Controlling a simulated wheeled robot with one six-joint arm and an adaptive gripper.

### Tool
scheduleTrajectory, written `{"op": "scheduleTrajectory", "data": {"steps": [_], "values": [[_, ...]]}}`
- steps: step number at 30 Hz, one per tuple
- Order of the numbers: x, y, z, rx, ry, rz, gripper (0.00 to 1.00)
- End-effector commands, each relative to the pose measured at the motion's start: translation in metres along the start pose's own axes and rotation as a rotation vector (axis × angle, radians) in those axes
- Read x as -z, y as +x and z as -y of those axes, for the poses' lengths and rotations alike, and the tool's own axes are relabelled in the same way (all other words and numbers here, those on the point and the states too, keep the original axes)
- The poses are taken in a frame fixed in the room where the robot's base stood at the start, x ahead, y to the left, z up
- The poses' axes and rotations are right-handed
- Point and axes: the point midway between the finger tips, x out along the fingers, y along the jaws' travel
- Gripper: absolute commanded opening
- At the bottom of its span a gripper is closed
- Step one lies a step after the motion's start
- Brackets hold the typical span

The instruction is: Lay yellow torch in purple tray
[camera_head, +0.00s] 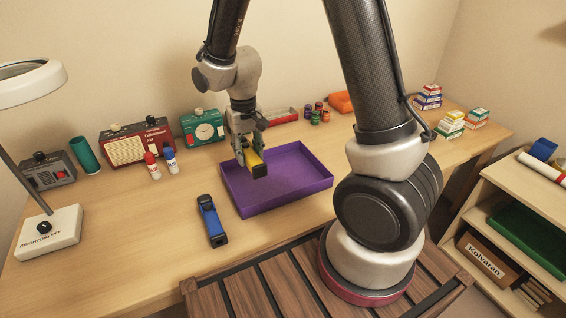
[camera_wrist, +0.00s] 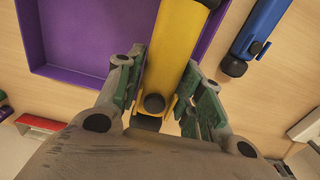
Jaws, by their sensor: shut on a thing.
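The yellow torch (camera_head: 254,161) is held in my gripper (camera_head: 247,143), above the left part of the purple tray. In the wrist view the yellow torch (camera_wrist: 178,50) lies between the two green-padded fingers of my gripper (camera_wrist: 160,95), which are shut on it. The purple tray (camera_head: 308,172) stands on the desk and its inside looks empty. In the wrist view the purple tray (camera_wrist: 90,35) lies below and to the left of the torch. How high the torch is above the tray floor is hard to tell.
A blue torch (camera_head: 210,220) lies on the desk left of the tray, and shows in the wrist view (camera_wrist: 258,35). Glue bottles (camera_head: 170,160), a green clock radio (camera_head: 203,127) and a red radio (camera_head: 136,143) stand behind. A lamp base (camera_head: 48,232) is at far left.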

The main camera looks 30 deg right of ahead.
Motion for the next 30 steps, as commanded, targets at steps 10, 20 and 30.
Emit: {"op": "scheduleTrajectory", "data": {"steps": [10, 20, 30], "values": [[-0.006, 0.051, -0.002, -0.001, 0.017, 0.003, 0.08], [-0.005, 0.094, -0.002, -0.001, 0.017, 0.002, 0.08], [-0.005, 0.101, -0.002, 0.000, 0.016, -0.001, 0.08]]}}
